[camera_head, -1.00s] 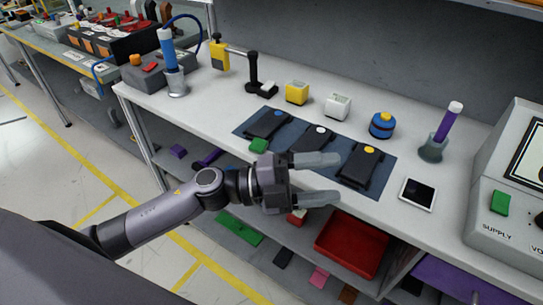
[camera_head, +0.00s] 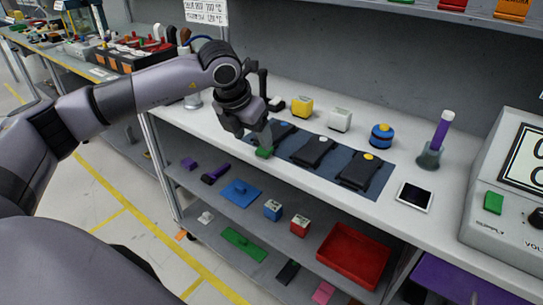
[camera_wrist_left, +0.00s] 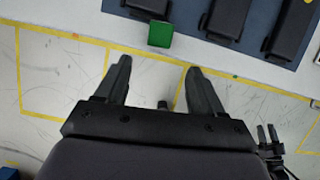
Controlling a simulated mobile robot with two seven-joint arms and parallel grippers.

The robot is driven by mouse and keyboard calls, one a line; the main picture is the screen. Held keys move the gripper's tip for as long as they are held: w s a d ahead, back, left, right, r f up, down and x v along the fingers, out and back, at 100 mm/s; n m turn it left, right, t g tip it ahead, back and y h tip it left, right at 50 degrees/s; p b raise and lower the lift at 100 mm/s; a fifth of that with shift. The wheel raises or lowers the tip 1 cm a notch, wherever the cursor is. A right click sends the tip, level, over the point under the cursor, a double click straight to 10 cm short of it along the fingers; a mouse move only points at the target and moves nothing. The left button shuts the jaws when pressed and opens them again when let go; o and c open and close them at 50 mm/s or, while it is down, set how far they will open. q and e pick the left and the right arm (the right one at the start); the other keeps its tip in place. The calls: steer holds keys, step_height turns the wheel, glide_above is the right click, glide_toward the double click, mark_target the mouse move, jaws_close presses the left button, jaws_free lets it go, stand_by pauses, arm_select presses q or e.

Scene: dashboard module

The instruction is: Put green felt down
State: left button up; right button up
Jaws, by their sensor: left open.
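A small green block-like piece (camera_head: 264,152), which looks like the green felt, lies at the front left edge of the blue mat (camera_head: 334,180) on the workbench. It also shows in the left wrist view (camera_wrist_left: 160,35), ahead of the fingertips. My left gripper (camera_head: 258,134) is open and empty, pointing down just above and beside the green piece. In the left wrist view its two fingers (camera_wrist_left: 157,68) are spread apart, with the green piece beyond them and roughly centred.
Three black devices, one of them here (camera_head: 359,170), lie on the mat. Yellow (camera_head: 302,107) and white (camera_head: 339,119) blocks stand behind it. The lower shelf holds a flat green piece (camera_head: 243,243) and a red tray (camera_head: 352,255).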

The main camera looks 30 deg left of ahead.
mark_target(262, 152)
arm_select(q)
steer(key=shift+w+p+x, duration=0.25)
steer(key=shift+p+x, duration=0.05)
steer(key=shift+x, duration=1.45)
steer(key=shift+w+p+x, duration=0.2)
steer(key=shift+p+x, duration=0.1)
steer(key=shift+x, duration=1.5)
steer(key=shift+a+r, duration=0.1)
steer(key=shift+r, duration=0.15)
steer(key=c, duration=1.2)
steer(key=shift+r, duration=0.1)
